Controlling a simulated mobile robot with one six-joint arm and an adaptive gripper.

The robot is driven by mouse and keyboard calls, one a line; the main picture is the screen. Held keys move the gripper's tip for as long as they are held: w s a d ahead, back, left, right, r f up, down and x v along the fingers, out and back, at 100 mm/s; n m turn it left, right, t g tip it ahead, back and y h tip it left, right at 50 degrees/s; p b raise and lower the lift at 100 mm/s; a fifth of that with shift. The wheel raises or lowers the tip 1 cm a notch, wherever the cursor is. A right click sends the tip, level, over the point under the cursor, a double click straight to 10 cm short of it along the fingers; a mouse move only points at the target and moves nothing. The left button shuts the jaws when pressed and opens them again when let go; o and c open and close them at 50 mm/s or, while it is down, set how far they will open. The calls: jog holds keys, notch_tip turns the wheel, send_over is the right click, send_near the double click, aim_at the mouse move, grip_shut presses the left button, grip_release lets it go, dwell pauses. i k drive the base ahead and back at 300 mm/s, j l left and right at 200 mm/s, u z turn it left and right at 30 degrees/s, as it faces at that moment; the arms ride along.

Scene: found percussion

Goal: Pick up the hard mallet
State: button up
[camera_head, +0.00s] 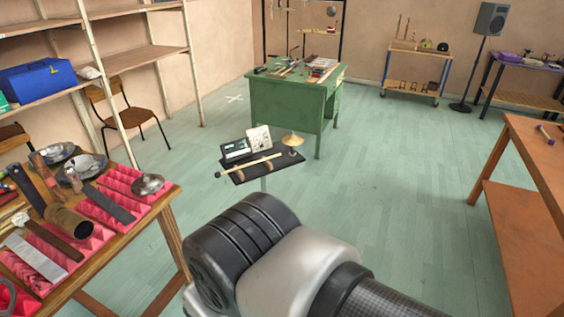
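I cannot tell for sure which thing is the hard mallet. A small mallet with a dark purple head (545,132) lies on the orange-brown table at the right edge. A pale stick with a dark end (248,166) lies across a small black stand (283,170) in the middle. More sticks may lie on the green desk, too small to tell apart. My gripper is not in view; only my arm links show at the bottom middle.
A wooden table (160,202) with pink foam, bowls and metal bars stands at left. A green desk (285,106) with many small items stands behind the stand. The orange-brown table (500,207) is at right. Open green floor (400,200) lies between.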

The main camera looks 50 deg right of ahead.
aim_at(217, 175)
jog(key=z, duration=1.1)
jog(key=i+j+z, duration=0.4)
jog(key=i+j, duration=0.3)
jog(key=i, duration=0.2)
jog(key=i+j+z, duration=0.35)
jog(key=i+j, duration=0.5)
jog(key=j, duration=0.1)
